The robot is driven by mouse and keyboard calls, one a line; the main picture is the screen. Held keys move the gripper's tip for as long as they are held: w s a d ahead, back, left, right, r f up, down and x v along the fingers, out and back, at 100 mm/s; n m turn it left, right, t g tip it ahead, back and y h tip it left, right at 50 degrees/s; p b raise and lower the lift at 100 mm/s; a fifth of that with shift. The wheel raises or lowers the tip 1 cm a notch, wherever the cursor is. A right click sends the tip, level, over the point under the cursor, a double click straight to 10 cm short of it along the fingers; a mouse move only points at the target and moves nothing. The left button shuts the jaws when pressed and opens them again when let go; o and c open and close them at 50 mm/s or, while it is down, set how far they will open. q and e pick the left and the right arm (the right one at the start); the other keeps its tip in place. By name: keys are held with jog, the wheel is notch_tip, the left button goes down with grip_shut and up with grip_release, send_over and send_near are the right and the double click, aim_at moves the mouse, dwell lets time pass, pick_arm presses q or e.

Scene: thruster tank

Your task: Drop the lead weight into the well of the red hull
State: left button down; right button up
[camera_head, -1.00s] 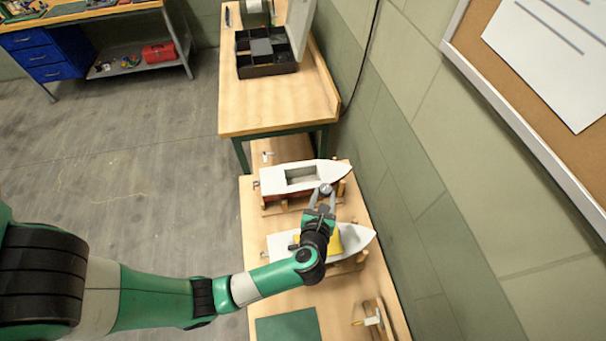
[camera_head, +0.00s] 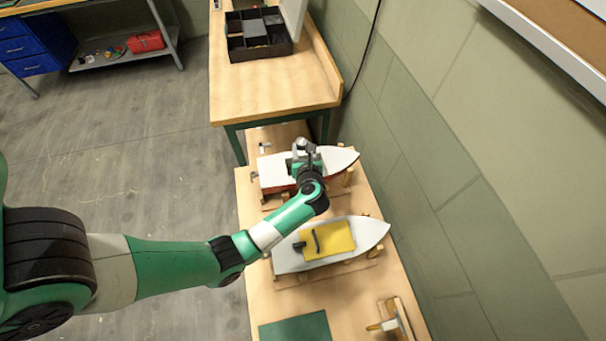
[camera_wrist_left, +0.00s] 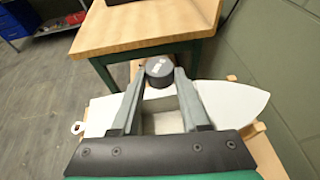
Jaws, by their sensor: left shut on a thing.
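The red hull (camera_head: 273,173) has a white deck and sits on a wooden cradle at the far end of the near bench; it also shows in the left wrist view (camera_wrist_left: 232,104). Its well (camera_wrist_left: 163,119) is an open rectangular recess, partly hidden by my fingers. My left gripper (camera_head: 304,149) is over the hull. In the left wrist view, its fingers (camera_wrist_left: 158,78) are shut on the lead weight (camera_wrist_left: 159,70), a dark grey cylinder held at the fingertips above the deck. The weight looks beyond the well's far edge in that view. My right gripper is not in view.
A second white hull (camera_head: 372,232) with a yellow hatch (camera_head: 330,239) stands nearer on the bench. A green mat (camera_head: 296,328) and a small wooden stand (camera_head: 394,318) lie nearer still. A taller table (camera_head: 270,98) with a black compartment box (camera_head: 258,54) stands behind. The wall is close on the right.

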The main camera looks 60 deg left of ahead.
pick_arm(q)
notch_tip(320, 180, down, 3)
jog(key=shift+b, duration=0.95)
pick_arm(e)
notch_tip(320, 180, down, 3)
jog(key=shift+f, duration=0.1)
pick_arm(q)
jog(key=shift+c, duration=1.6)
grip_release()
jog(key=p+v, duration=0.2)
jog(key=v, duration=0.9)
jog(key=shift+d, duration=0.3)
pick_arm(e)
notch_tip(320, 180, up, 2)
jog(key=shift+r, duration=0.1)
pick_arm(q)
jog(key=shift+r, duration=0.15)
